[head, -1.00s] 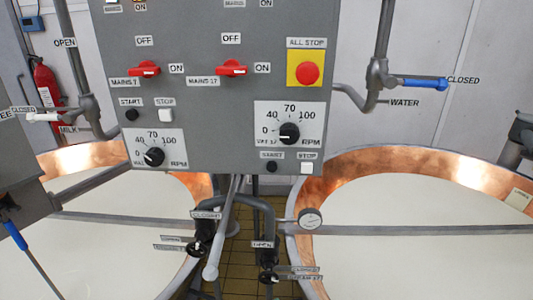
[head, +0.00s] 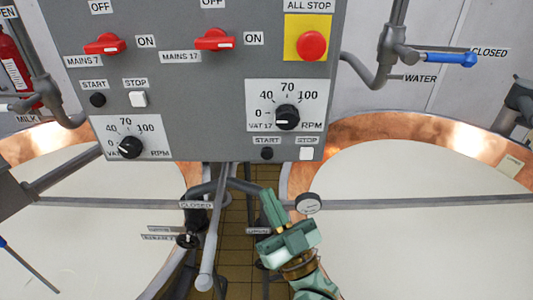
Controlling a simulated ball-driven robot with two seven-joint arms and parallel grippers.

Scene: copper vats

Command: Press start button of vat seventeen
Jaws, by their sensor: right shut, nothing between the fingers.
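The grey control panel (head: 210,103) fills the upper left and middle of the head view. The black start button (head: 267,154) of vat seventeen sits at the panel's lower right, under the Vat 17 speed dial (head: 287,117). The white stop button (head: 307,154) is just right of it. My right gripper (head: 269,200), green, is shut and empty. It points up from below, and in the picture its tip is beneath the start button, apart from it. The depth gap between them is hard to tell. My left gripper is not in view.
A red all-stop button (head: 312,45) is at the panel's upper right. Red mains 17 switch (head: 214,39) and the other start button (head: 98,100) are further left. Copper vats (head: 450,140) stand on both sides.

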